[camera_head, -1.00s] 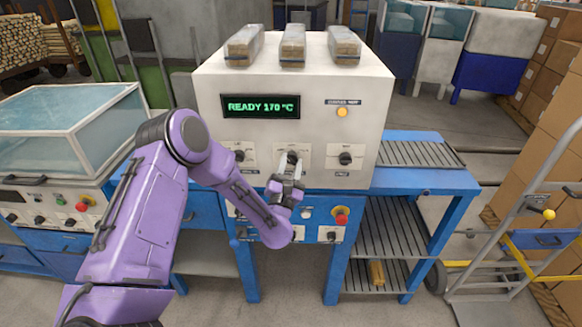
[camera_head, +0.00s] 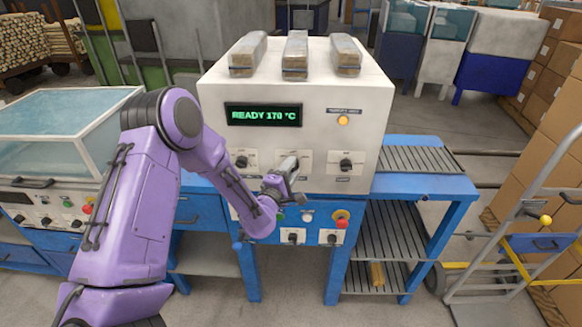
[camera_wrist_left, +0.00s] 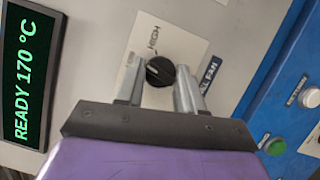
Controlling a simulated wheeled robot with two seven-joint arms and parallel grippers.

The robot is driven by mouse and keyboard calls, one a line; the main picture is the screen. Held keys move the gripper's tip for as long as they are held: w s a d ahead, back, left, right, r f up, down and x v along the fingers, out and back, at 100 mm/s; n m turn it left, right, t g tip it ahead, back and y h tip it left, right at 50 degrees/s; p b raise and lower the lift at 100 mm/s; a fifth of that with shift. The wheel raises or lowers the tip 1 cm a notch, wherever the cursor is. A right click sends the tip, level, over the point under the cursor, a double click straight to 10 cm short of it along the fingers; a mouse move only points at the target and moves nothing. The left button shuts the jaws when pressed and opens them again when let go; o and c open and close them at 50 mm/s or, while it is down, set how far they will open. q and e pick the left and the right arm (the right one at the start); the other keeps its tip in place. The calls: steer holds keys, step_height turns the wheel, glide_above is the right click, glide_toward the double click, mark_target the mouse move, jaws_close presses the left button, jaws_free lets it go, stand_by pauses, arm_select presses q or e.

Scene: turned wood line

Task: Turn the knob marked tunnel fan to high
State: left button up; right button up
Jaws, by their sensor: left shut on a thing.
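The tunnel fan knob (camera_wrist_left: 160,71) is round and black, on a white plate in the left wrist view. HIGH is printed at the plate's edge above it, and a partly hidden blue label ending in FAN (camera_wrist_left: 210,75) is to its right. The knob's exact pointing is hard to read. My left gripper (camera_wrist_left: 158,88) has one finger on each side of the knob and is shut on it. In the head view my left gripper (camera_head: 285,178) is tilted in front of the middle plate and hides this knob. My right gripper is not in view.
Knobs flank it on the left (camera_head: 241,161) and right (camera_head: 346,164). The green display (camera_head: 263,115) reads READY 170 °C. Below, the blue panel has a red button (camera_head: 341,223) and more knobs. Wrapped blocks (camera_head: 296,53) lie on the machine's top.

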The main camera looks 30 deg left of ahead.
arm_select(q)
steer(key=shift+d+r+m+g+p, duration=0.1)
steer(key=shift+m+g+p, duration=0.55)
steer(key=shift+m, duration=0.65)
steer(key=shift+a+r+m+g+p, duration=0.1)
steer(key=shift+m+g+p, duration=0.4)
steer(key=shift+m+p, duration=0.6)
steer(key=shift+d+r+m+g+p, duration=0.1)
steer(key=shift+m+g+p, duration=0.45)
steer(key=shift+m, duration=0.95)
steer(key=o, duration=1)
steer(key=shift+w, duration=0.1)
steer(key=shift+o, duration=0.2)
steer(key=b+v, duration=0.3)
steer(key=v, duration=0.7)
steer(key=shift+s+d, duration=0.2)
